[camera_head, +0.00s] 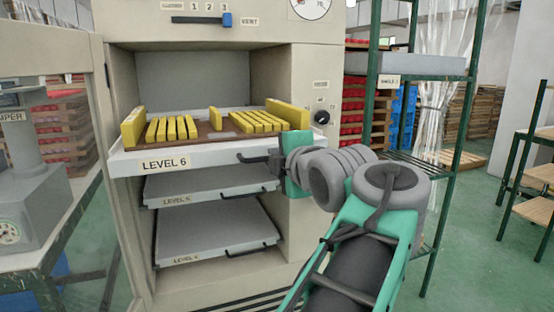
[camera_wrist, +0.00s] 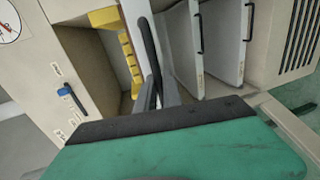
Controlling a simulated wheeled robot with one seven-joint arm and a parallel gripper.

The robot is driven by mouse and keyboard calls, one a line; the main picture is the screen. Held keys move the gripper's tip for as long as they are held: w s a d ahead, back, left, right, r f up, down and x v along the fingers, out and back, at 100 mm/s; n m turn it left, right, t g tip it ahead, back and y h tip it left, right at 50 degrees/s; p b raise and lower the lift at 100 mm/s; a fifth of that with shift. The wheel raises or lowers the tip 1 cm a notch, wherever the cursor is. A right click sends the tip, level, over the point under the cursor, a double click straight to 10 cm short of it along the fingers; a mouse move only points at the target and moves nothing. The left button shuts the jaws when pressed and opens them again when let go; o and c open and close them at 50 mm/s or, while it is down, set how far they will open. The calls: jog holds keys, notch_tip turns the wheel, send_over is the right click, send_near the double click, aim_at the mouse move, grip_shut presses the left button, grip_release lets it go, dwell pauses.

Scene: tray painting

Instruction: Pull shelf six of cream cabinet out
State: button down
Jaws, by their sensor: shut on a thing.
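Shelf six, a pale tray marked LEVEL 6 (camera_head: 215,158), stands forward of the lower shelves in the cream cabinet (camera_head: 270,30). It carries a brown board (camera_head: 205,134) with yellow blocks (camera_head: 172,128) on it. My gripper (camera_head: 273,160) is at the right end of the shelf's front, shut on its dark handle (camera_head: 250,159). In the wrist view the handle (camera_wrist: 149,45) runs up from between my gripper's fingers (camera_wrist: 160,93). The exact finger contact is small and partly hidden.
Two lower shelves (camera_head: 210,184) (camera_head: 215,230) sit below with handles. The open cabinet door (camera_head: 55,52) stands at left, beside a grey machine (camera_head: 30,170). A green rack (camera_head: 372,75) stands close on the right. Green floor (camera_head: 480,220) is free further right.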

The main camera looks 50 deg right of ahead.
jog(key=shift+f, duration=0.1)
jog(key=c, duration=1.5)
grip_release()
jog(key=p+v, duration=0.5)
jog(key=v, duration=0.2)
jog(key=shift+s, duration=0.35)
jog(key=shift+a, duration=0.15)
